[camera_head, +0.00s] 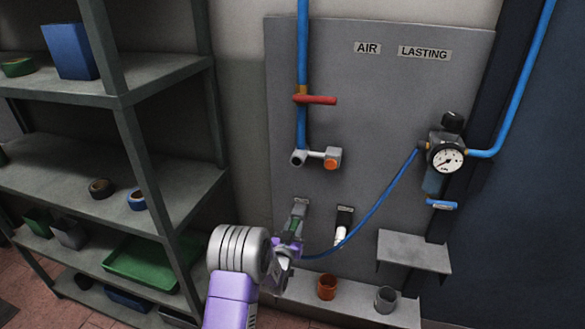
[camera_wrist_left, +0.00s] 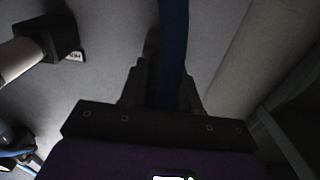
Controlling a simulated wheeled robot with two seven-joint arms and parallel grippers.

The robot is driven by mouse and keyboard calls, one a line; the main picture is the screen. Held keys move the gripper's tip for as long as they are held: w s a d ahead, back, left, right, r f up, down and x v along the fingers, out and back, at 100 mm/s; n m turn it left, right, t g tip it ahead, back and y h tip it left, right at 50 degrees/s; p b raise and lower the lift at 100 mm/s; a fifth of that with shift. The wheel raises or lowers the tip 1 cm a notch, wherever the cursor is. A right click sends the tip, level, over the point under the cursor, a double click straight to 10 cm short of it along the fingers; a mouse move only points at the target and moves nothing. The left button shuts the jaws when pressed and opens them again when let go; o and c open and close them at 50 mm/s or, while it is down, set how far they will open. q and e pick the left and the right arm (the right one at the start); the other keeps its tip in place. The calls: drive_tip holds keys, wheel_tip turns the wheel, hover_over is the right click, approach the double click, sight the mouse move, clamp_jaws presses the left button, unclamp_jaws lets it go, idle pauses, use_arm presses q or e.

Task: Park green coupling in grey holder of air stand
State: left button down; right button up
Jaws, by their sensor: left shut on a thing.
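The air stand is a grey upright panel (camera_head: 380,110). The grey holder (camera_head: 299,206) is low on the panel's left, under a small label. My left gripper (camera_head: 291,241) is right below it, shut on the green coupling (camera_head: 294,226), of which only a small green patch shows. I cannot tell whether the coupling is inside the holder or just in front of it. A thin blue hose (camera_head: 377,208) runs from the gripper up to the gauge. In the left wrist view the blue hose (camera_wrist_left: 173,45) passes between the fingers; the coupling is too dark to make out. My right gripper is not in view.
A black holder (camera_head: 345,212) with a white piece stands right of the grey one; it also shows in the wrist view (camera_wrist_left: 62,35). A pressure gauge (camera_head: 447,160), red-handled valve (camera_head: 316,99), orange cup (camera_head: 327,287) and grey cup (camera_head: 385,299) are around. Shelves (camera_head: 60,175) fill the left.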

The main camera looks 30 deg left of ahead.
use_arm(q)
drive_tip(key=c, duration=0.7)
unclamp_jaws()
drive_tip(key=shift+c, duration=0.2)
drive_tip(key=p+v, duration=0.1)
drive_tip(key=v, duration=0.6)
drive_tip(key=s+d+f+g+h+p, duration=0.45)
drive_tip(key=s+d+f+g, duration=0.4)
drive_tip(key=d+f, duration=0.4)
drive_tip(key=s+d+f+g+h+p, duration=0.1)
drive_tip(key=s+d+g, duration=0.3)
drive_tip(key=s, duration=0.5)
drive_tip(key=s+d+f+g+h+p, duration=0.2)
drive_tip(key=s+d+g+p, duration=0.1)
drive_tip(key=s+d, duration=0.4)
drive_tip(key=shift+s+d+f+g+h, duration=0.35)
drive_tip(key=shift+s+g, duration=0.5)
drive_tip(key=shift+s, duration=0.4)
